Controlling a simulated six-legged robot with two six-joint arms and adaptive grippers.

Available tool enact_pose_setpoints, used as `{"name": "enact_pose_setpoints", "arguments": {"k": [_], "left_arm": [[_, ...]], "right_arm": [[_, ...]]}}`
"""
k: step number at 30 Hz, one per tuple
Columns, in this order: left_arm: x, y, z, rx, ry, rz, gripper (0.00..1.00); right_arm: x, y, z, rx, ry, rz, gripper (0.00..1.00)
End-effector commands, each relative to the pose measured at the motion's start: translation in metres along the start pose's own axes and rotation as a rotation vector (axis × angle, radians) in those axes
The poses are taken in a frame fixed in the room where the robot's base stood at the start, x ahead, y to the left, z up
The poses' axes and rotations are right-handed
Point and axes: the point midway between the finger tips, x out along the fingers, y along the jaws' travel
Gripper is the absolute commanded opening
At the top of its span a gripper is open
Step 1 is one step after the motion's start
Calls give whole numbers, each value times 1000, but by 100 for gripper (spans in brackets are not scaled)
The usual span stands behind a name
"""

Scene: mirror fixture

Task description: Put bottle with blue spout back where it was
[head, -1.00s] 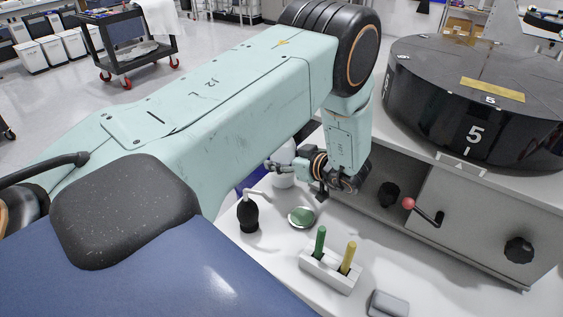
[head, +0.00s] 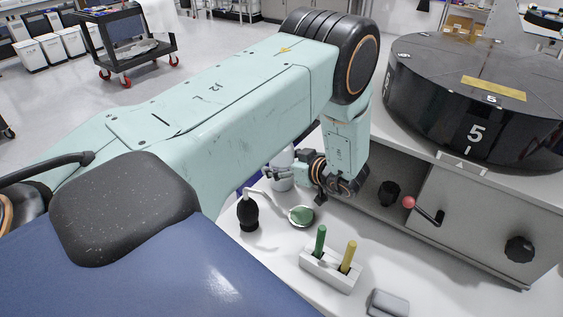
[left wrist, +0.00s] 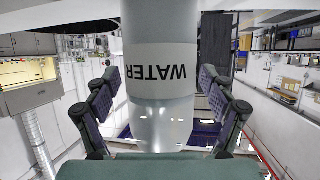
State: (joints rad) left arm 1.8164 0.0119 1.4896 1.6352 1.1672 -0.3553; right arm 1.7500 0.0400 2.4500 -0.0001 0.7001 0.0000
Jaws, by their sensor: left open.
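A whitish bottle (head: 282,182) stands at the back of the white bench, partly behind my left gripper (head: 277,173). In the left wrist view the bottle (left wrist: 160,55), with a white label reading WATER upside down, is between the two fingers of my left gripper (left wrist: 161,85). The fingers are spread on either side of it, open; I cannot tell whether either touches it. Its top and spout are out of the wrist view, and I see no blue spout in the head view. My right gripper is not in view.
A black bottle with a white spout (head: 248,214) stands in front. Nearby are a green-topped round dish (head: 301,216) and a white holder (head: 329,271) with green and yellow handles. A grey fixture (head: 470,220) with a red-knobbed lever (head: 409,202) and black drum stands right.

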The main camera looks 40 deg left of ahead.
Motion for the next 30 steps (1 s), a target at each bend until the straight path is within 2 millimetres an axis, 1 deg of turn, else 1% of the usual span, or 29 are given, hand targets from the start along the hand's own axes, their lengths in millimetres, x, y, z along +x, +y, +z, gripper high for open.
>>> {"name": "enact_pose_setpoints", "arguments": {"k": [5, 7, 11, 18, 21, 25, 30], "left_arm": [[-1, 0, -2, 0, 0, 0, 83], [-6, 1, -4, 0, 0, 3, 83], [-28, 1, -3, 0, 2, 5, 83], [-78, 1, -3, 0, 3, 6, 83], [-96, 1, -3, -1, 2, 5, 83], [-112, 1, -3, 0, 1, 3, 83], [-121, 0, -3, 0, 1, 1, 83]], "right_arm": [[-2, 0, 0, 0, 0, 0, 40], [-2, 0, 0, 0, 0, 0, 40], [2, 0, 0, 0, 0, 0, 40], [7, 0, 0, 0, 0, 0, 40], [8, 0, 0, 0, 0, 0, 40], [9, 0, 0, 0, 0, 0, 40], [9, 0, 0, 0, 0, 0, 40]]}}
